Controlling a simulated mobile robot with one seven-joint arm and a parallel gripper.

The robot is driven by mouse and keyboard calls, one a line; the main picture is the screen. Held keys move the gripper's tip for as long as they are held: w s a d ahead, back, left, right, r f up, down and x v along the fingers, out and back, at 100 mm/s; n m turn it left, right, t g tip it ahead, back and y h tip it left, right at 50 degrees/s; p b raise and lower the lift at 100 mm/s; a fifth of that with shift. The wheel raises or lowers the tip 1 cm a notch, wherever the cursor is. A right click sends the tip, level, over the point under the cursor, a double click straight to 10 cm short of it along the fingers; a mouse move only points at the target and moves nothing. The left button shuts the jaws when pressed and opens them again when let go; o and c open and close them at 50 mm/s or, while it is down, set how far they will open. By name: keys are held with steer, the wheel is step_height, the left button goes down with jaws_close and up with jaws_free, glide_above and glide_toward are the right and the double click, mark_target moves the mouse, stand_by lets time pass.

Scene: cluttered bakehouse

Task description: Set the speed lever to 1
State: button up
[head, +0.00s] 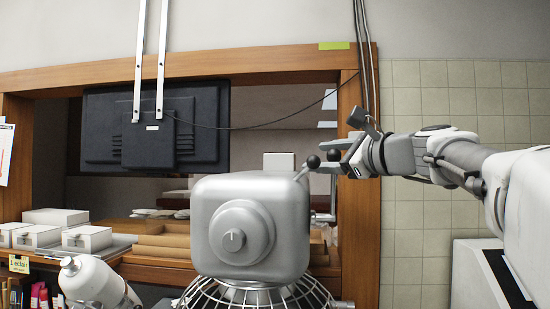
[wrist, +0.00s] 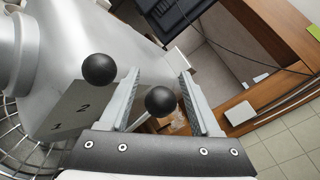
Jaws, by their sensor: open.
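The grey mixer (head: 255,215) stands in the middle of the head view; its body also fills the left of the wrist view (wrist: 120,45). A second black ball knob (wrist: 160,100) on a rod lies between my fingers. In the head view the two knobs (head: 313,161) (head: 333,155) appear close together. My gripper (head: 325,157) is open around the second knob, with gaps to both fingers in the wrist view (wrist: 157,80).
The wire bowl guard (head: 262,295) is below the mixer head. A wooden hatch frame (head: 358,235) stands behind my gripper, with hanging cables (head: 367,60) near it. White boxes (head: 87,238) sit on the shelf at left. A dark monitor (head: 150,125) hangs behind.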

stand_by(0.3)
jaws_close()
stand_by(1.3)
